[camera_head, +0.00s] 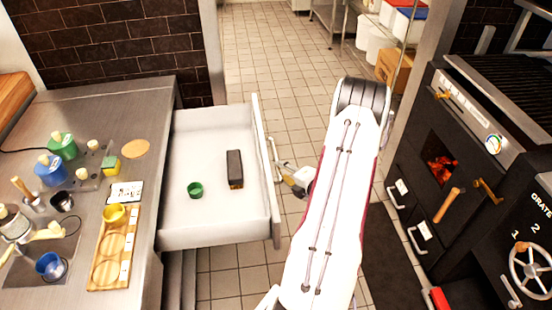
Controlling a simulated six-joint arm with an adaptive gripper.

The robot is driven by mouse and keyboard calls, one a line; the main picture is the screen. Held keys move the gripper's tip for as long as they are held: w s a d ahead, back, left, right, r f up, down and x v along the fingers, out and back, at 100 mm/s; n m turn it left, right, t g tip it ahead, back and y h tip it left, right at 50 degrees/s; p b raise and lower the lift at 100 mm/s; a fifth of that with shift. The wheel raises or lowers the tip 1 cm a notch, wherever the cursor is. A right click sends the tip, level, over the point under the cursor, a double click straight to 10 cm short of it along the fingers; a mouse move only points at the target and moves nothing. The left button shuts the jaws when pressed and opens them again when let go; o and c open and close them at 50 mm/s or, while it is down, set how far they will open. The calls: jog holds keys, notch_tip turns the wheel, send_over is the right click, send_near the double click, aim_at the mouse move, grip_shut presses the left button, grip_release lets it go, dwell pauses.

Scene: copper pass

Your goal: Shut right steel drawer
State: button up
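The steel drawer (217,218) stands pulled out from the right side of the steel counter. Its front panel (265,150) faces right and carries a bar handle (273,163). Inside lie a small green cup (195,189) and a dark block with an orange-brown end (235,168). My gripper (287,172) is just right of the front panel, close to the handle. I cannot tell whether it touches the handle. It is small in the view and partly hidden by my white arm, so its fingers cannot be made out clearly.
The steel counter (95,115) at left holds a wooden board (108,272) with a yellow cup (114,214), a blue cup (50,266) and several small containers. A black oven (445,170) with a glowing window stands at right. Tiled floor (275,60) lies open behind.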

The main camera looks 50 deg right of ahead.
aim_at(276, 157)
jog(key=shift+s+d+r+t+h, duration=0.1)
jog(key=shift+s+r+t+h, duration=0.2)
jog(key=shift+t+h, duration=0.5)
jog(key=shift+s+d+r+t+h, duration=0.15)
jog(key=shift+r+t+h, duration=0.3)
jog(key=shift+t, duration=0.55)
jog(key=shift+w+f, duration=0.1)
jog(key=shift+x, duration=3.75)
grip_shut()
